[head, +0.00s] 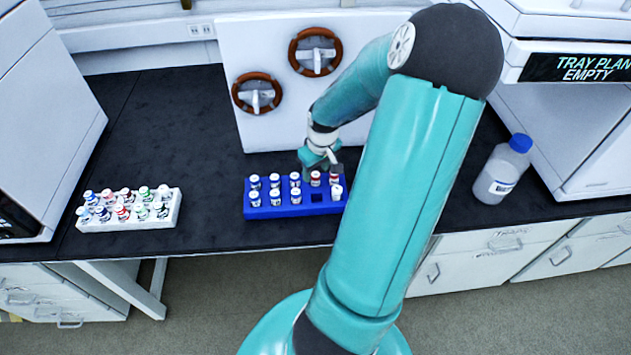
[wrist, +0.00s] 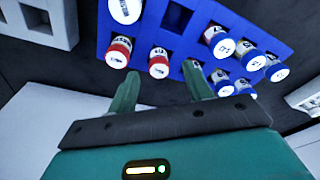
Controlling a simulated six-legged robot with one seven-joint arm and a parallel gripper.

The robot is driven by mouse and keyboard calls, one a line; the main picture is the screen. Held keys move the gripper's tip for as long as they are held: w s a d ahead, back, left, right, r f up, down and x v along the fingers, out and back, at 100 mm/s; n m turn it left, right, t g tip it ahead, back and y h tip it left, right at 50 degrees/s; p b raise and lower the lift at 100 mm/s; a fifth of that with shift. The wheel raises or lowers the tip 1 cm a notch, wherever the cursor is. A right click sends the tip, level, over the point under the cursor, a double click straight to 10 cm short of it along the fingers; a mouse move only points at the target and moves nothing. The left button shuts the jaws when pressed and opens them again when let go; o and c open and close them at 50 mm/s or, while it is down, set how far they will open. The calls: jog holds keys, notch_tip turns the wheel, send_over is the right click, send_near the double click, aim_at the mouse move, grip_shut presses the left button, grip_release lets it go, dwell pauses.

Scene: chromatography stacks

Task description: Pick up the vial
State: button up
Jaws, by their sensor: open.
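Several white-capped vials stand in a blue rack (head: 262,212) on the black bench. Two of them have red bands, one red-banded vial (head: 315,178) and another red-banded vial (head: 335,180), both at the rack's right end. My gripper (head: 321,165) is over that end, pointing down. In the wrist view my gripper (wrist: 161,70) is open and empty. One red-banded vial (wrist: 158,64) shows between its fingertips and the other red-banded vial (wrist: 118,52) is just left of them. Whether the fingers touch a vial I cannot tell. Which vial is meant is not clear.
One rack slot (head: 318,197) is empty. A white rack (head: 150,220) with several coloured vials stands at the left. A blue-capped bottle (head: 501,172) stands at the right. A white panel with two round handwheels (head: 315,52) rises behind the blue rack.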

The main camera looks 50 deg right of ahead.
aim_at(316, 174)
jog(key=f, duration=0.3)
jog(key=shift+w+d+f, duration=0.15)
jog(key=shift+w, duration=0.1)
jog(key=shift+c, duration=0.4)
jog(key=c, duration=1)
jog(key=shift+o, duration=0.2)
